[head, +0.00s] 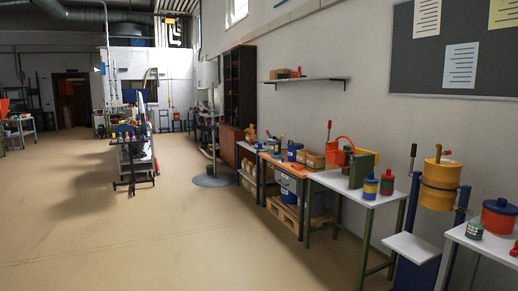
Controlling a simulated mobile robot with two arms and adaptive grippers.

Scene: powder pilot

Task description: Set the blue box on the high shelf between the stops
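A high shelf (322,79) is fixed to the right wall above the work tables, some way off. A small brown box (283,73) and a small dark or reddish item stand at its left part, and its right part looks bare. I cannot make out the stops on it. A small blue object (294,151) stands on the orange-edged table below the shelf; it is too small to tell whether it is the blue box. Neither of my grippers is in view.
Tables line the right wall, with a green-legged table (336,182), a yellow drum (440,184) on a blue stand and a red pot (498,216) nearer. A pallet (287,211) is under the orange-edged table. A cart (133,160) stands left of centre. The floor (150,235) in front is clear.

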